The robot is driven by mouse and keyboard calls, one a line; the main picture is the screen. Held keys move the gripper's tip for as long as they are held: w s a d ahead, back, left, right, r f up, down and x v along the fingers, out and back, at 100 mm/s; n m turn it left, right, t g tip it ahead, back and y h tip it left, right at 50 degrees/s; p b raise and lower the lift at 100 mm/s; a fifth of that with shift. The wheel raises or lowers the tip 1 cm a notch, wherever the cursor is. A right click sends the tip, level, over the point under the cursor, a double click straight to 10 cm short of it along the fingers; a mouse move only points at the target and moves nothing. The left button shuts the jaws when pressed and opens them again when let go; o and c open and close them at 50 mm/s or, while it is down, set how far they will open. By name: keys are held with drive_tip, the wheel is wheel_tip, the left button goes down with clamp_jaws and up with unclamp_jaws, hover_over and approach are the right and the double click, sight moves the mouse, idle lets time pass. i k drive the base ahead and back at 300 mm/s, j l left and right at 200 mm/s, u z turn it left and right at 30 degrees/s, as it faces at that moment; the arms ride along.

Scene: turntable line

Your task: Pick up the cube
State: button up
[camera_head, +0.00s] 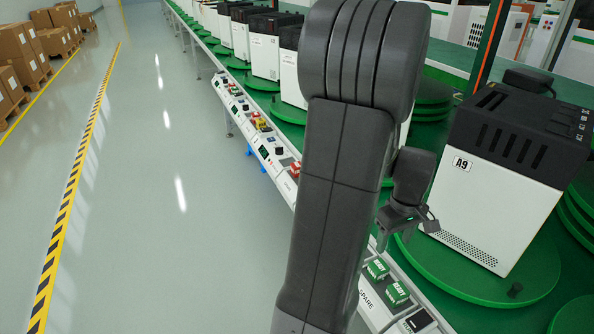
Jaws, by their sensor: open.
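My gripper (408,222) hangs at the end of my dark grey arm, right of the picture's middle, above the line's front edge. It is open, and I see nothing between its fingers. No plain cube stands out. A box-shaped white machine with a black top (500,180), marked A9, stands on a green turntable (470,278) just right of my gripper. Two small green blocks (377,268) (397,292) sit on the front control strip below my gripper. I cannot tell which of these is the cube. My arm hides part of the line behind it.
A row of similar white and black machines (264,55) stands on green turntables going back along the line. The control strip (263,147) carries buttons and small red and yellow parts. Brown cartons (18,42) are stacked far left. The grey floor (150,220) is clear.

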sight(295, 167)
drive_tip(key=i+j, duration=0.35)
drive_tip(key=i, duration=0.2)
drive_tip(key=i+j, duration=0.35)
drive_tip(key=i, duration=0.15)
drive_tip(key=i+j, duration=0.35)
drive_tip(key=i, duration=0.2)
drive_tip(key=k+j+u, duration=0.05)
